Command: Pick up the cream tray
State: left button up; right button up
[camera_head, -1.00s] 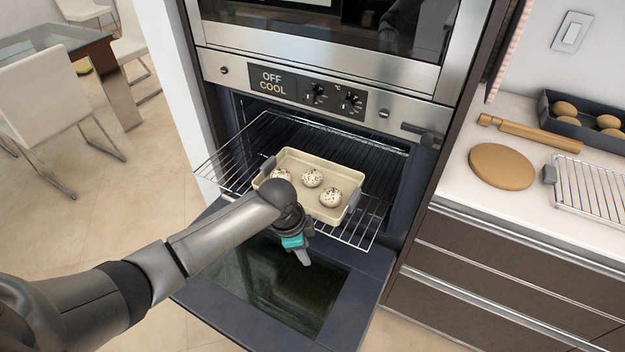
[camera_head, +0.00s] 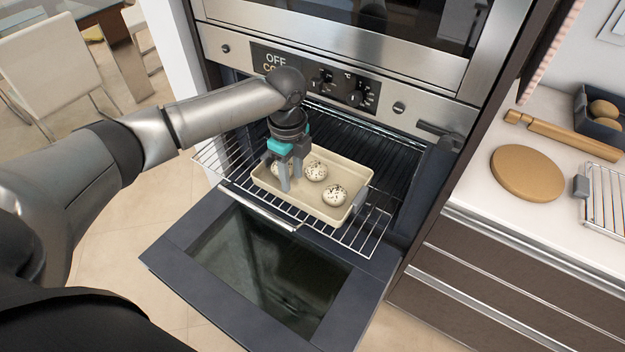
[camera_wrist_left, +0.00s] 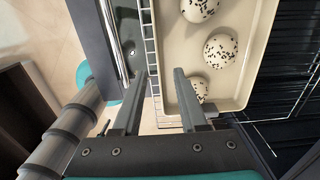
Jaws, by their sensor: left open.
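The cream tray (camera_head: 325,213) sits on the pulled-out wire rack (camera_head: 372,232) of the lower oven, with several white speckled dough balls (camera_head: 334,194) in it. My left gripper (camera_head: 291,184) points down over the left part of the tray, open and empty. In the left wrist view, the gripper (camera_wrist_left: 168,76) has one finger outside the tray's long rim (camera_wrist_left: 163,90) and one over its inside. Contact cannot be told. My right gripper is not in view.
The oven door (camera_head: 195,265) hangs open below the rack. The counter (camera_head: 470,190) at right holds a round wooden board (camera_head: 527,173), a rolling pin (camera_head: 560,136), a wire cooling rack (camera_head: 607,200) and a dark pan of buns (camera_head: 600,115).

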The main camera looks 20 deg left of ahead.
aim_at(291, 197)
pick_arm(q)
notch_tip(291, 197, down, 2)
jog(key=shift+f, duration=0.2)
jog(key=shift+f+b, duration=0.3)
jog(key=shift+f, duration=0.25)
notch_tip(291, 197, down, 4)
jog(key=shift+s+a+f+b, duration=0.15)
jog(key=shift+f+b, duration=0.1)
jog(key=shift+b, duration=0.25)
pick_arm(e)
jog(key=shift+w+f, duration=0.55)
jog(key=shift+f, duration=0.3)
pick_arm(q)
grip_shut()
jog(key=shift+s, duration=0.1)
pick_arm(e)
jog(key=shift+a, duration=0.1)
pick_arm(q)
jog(key=shift+r, duration=0.1)
